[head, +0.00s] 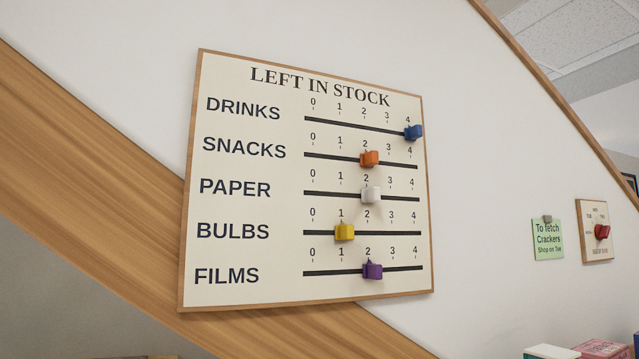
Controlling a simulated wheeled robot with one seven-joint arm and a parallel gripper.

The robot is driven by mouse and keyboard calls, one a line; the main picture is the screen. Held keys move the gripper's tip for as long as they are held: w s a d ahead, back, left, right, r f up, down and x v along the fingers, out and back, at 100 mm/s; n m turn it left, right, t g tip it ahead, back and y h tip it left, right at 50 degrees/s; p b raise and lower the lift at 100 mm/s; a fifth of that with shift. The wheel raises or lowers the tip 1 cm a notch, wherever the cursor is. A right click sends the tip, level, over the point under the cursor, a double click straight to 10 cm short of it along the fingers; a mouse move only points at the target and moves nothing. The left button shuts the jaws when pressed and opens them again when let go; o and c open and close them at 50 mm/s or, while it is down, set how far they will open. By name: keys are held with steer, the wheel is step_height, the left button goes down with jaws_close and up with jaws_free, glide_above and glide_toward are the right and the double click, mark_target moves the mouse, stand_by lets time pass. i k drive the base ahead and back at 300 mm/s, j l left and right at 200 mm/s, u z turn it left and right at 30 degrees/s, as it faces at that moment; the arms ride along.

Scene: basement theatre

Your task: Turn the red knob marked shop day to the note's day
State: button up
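The red knob (602,232) sits on a small cream panel with a wooden frame (596,255) on the white wall at the far right. The panel's small labels are too small to read surely, so I cannot tell which day the knob points to. A green note (548,243) hangs just left of the panel under a grey clip (547,218). It reads "To fetch Crackers" and "Shop on Tue". My gripper is not in view.
A large "LEFT IN STOCK" board (240,310) with several coloured sliders fills the middle of the wall. A wooden sloping beam (90,165) passes behind it. Boxes (585,349) show at the bottom right, below the knob panel.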

mark_target(602, 232)
steer(key=z, duration=1.35)
steer(key=k+l+u, duration=0.35)
steer(key=l+u, duration=0.15)
steer(key=l, duration=0.15)
steer(key=i+l, duration=0.5)
